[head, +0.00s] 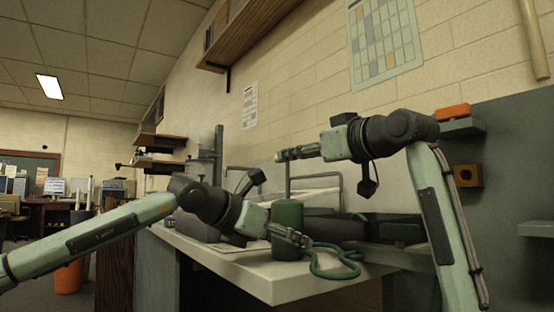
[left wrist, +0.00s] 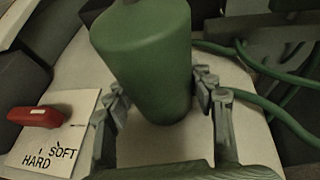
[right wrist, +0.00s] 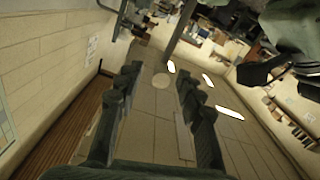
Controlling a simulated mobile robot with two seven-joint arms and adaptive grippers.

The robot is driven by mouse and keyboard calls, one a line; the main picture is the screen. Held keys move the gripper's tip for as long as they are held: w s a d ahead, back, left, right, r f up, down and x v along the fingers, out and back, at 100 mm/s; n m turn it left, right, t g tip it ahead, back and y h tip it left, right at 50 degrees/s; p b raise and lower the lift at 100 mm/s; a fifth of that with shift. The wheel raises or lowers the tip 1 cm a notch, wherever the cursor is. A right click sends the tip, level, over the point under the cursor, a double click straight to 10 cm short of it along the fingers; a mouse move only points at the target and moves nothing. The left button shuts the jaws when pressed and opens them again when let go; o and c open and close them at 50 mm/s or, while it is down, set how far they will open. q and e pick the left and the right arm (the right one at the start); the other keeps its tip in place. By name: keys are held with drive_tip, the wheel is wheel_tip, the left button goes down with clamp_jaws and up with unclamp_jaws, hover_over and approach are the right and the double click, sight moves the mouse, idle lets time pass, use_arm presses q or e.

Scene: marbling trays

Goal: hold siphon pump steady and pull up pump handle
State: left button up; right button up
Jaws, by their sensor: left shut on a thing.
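The siphon pump is a green cylinder (head: 287,214) standing upright near the front edge of the pale table. My left gripper (head: 296,238) is shut on it low down, with a finger on each side of the pump body (left wrist: 150,60) in the left wrist view. A small grey piece, perhaps the pump handle (left wrist: 126,2), shows at the top edge of that view, mostly cut off. My right gripper (head: 281,155) is above the pump, pointing left. Its fingers (right wrist: 158,95) are apart and empty in the right wrist view.
A green hose (head: 335,274) loops on the table (head: 290,288) right of the pump. Dark trays (head: 385,228) stand behind it. A card reading SOFT and HARD (left wrist: 62,150) bears a red block (left wrist: 36,117). An orange object (head: 453,111) sits on a bracket at right.

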sight(277, 158)
drive_tip(key=x, duration=0.8)
drive_tip(key=shift+s, duration=0.1)
drive_tip(key=shift+c, duration=0.3)
clamp_jaws()
